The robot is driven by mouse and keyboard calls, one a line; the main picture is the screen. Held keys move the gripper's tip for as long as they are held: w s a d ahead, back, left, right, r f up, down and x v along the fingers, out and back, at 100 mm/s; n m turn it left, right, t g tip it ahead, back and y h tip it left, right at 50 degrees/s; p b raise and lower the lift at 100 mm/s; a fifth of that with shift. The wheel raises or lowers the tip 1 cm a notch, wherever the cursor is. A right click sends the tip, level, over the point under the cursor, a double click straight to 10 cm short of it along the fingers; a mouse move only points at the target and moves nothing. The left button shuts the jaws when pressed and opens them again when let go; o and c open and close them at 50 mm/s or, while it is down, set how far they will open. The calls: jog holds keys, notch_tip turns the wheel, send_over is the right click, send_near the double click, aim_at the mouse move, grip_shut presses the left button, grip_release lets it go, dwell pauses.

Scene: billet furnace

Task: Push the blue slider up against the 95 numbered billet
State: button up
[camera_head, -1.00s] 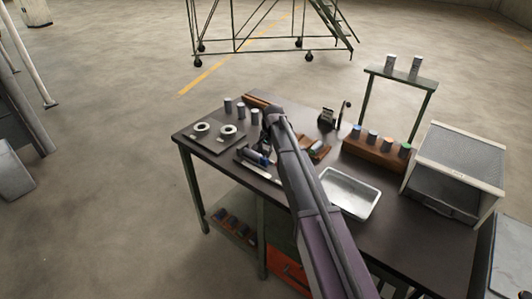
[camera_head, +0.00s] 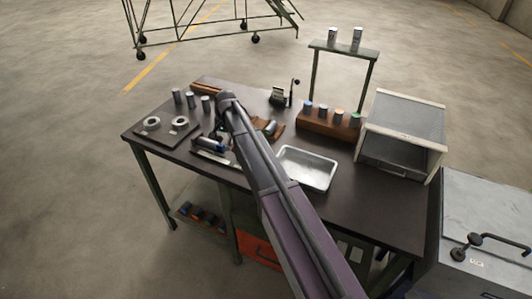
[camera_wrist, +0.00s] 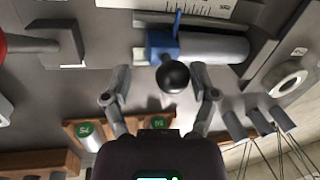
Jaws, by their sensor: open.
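The blue slider (camera_wrist: 163,45) has a black ball knob (camera_wrist: 173,76) and sits on a gauge with a white printed scale (camera_wrist: 185,8) in the wrist view. A grey cylindrical billet (camera_wrist: 215,50) lies along the gauge right beside the slider; no number shows on it, and I cannot tell whether they touch. The slider also shows, small and partly hidden by my arm, in the head view (camera_head: 209,145). My gripper (camera_wrist: 160,92) is open and empty, its fingers to either side of the knob in the picture and apart from it. I cannot read 95 on any billet.
Green-ended billets (camera_wrist: 83,129) lie in a wooden rack near my gripper. Several billets stand in a wooden block (camera_head: 328,122) at the table's back right. A metal tray (camera_head: 307,169) lies right of my arm. Several upright billets (camera_head: 191,99) and two rings stand at left.

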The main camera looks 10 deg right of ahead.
jog(key=shift+s+d+r+p, duration=0.55)
jog(key=shift+d+r+p, duration=0.55)
jog(key=shift+r+p, duration=5.55)
jog(key=s+d+f+n+b, duration=0.1)
jog(key=s+d+n, duration=0.1)
jog(key=s+d, duration=0.4)
jog(key=s+d+f+n+h+b, duration=0.1)
jog(key=s+d, duration=0.6)
jog(key=s, duration=1)
jog(key=shift+d+f+n+g+h+b, duration=0.15)
jog(key=shift+f+n+g+h+b, duration=0.2)
jog(key=shift+n, duration=0.25)
jog(key=shift+s, duration=0.1)
jog(key=shift+n, duration=0.5)
jog(key=s, duration=0.1)
jog(key=s+d, duration=0.1)
jog(key=s, duration=0.1)
jog(key=s+d, duration=0.1)
jog(key=s, duration=0.1)
jog(key=shift+s+f+b, duration=0.2)
jog(key=shift+s+b, duration=0.05)
jog(key=shift+b, duration=0.05)
